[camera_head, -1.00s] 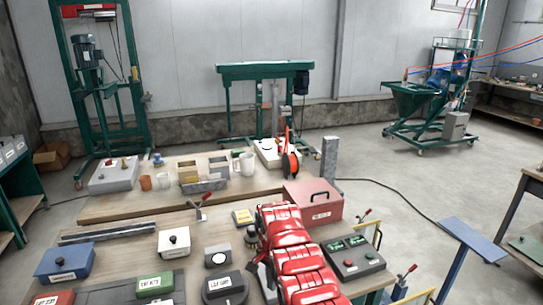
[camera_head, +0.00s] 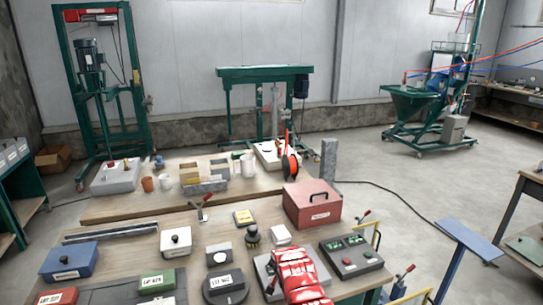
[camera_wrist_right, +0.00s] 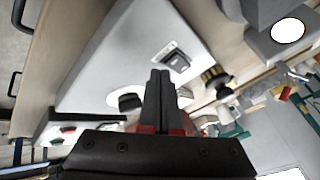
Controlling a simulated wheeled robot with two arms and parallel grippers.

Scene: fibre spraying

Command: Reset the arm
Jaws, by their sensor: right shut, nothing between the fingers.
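My right arm, red, comes in at the bottom of the head view, right of the middle, over the near workbench (camera_head: 130,233). Its gripper does not show there. In the right wrist view my right gripper (camera_wrist_right: 160,75) is shut, its two dark fingers together with nothing between them. Beyond the fingers is a light grey box (camera_wrist_right: 120,55) with a black switch (camera_wrist_right: 174,62) and a dark knob. I cannot tell from this view how far the fingertips are from the box. My left arm and gripper are not in view.
A red case (camera_head: 311,204) and a control panel with green displays (camera_head: 351,255) stand near my right arm. A black knobbed stamp (camera_head: 252,235), a white block (camera_head: 281,235) and a blue box (camera_head: 69,261) are on the bench.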

